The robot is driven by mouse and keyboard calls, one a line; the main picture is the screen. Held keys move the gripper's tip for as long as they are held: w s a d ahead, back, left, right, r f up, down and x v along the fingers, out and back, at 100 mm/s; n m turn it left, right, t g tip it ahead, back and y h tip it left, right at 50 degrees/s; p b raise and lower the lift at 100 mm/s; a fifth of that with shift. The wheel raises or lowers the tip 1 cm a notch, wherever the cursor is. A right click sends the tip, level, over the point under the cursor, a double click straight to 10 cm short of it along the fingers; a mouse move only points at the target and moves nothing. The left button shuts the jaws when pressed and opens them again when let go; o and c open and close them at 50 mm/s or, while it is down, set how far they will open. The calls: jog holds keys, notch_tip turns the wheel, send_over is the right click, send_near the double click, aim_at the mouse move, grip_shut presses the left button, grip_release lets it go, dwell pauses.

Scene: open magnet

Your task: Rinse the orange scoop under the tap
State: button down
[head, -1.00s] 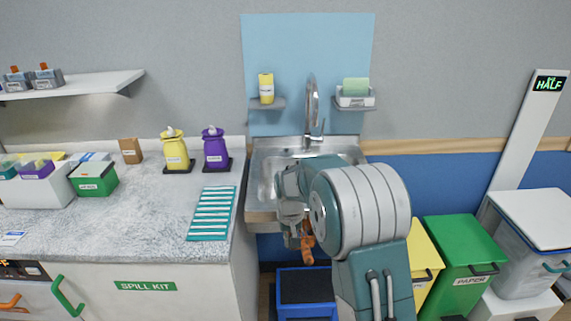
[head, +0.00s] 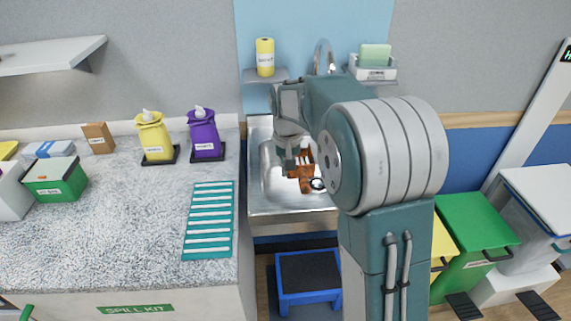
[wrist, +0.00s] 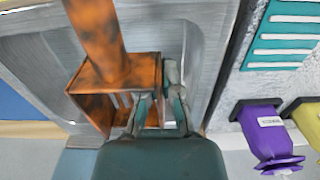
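The orange scoop (head: 304,172) is inside the steel sink (head: 262,205), near the drain, at the end of my arm. In the wrist view the scoop (wrist: 100,45) has a thick handle and a slotted, box-like head, with dark smudges on both. My gripper (head: 291,160) points down into the sink; in the wrist view its fingers (wrist: 162,98) stand either side of the scoop head's edge and hold it. The tap (head: 324,52) rises at the back of the sink, its lower part hidden by my arm. No water is visible.
A yellow bottle (head: 265,57) and a green sponge (head: 375,55) stand on shelves beside the tap. Left of the sink, the counter holds a teal ribbed mat (head: 208,220) and yellow (head: 153,137) and purple (head: 205,135) dispensers. A blue step (head: 309,275) stands below.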

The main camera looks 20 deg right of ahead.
aim_at(304, 158)
jog(key=d, duration=0.1)
jog(key=w+d, duration=0.1)
jog(key=d, duration=0.1)
jog(key=w+d+f, duration=0.1)
jog(key=d, duration=0.1)
jog(key=shift+w+d+f, duration=0.15)
jog(key=shift+w+d, duration=0.15)
jog(key=shift+w, duration=0.3)
jog(key=shift+w+d+f, duration=0.1)
jog(key=shift+w+d, duration=0.2)
jog(key=shift+w, duration=0.25)
jog(key=w+d+f, duration=0.1)
jog(key=w+d, duration=0.3)
jog(key=d, duration=0.2)
jog(key=shift+f, duration=0.15)
jog(key=shift+a, duration=0.1)
jog(key=shift+s, duration=0.15)
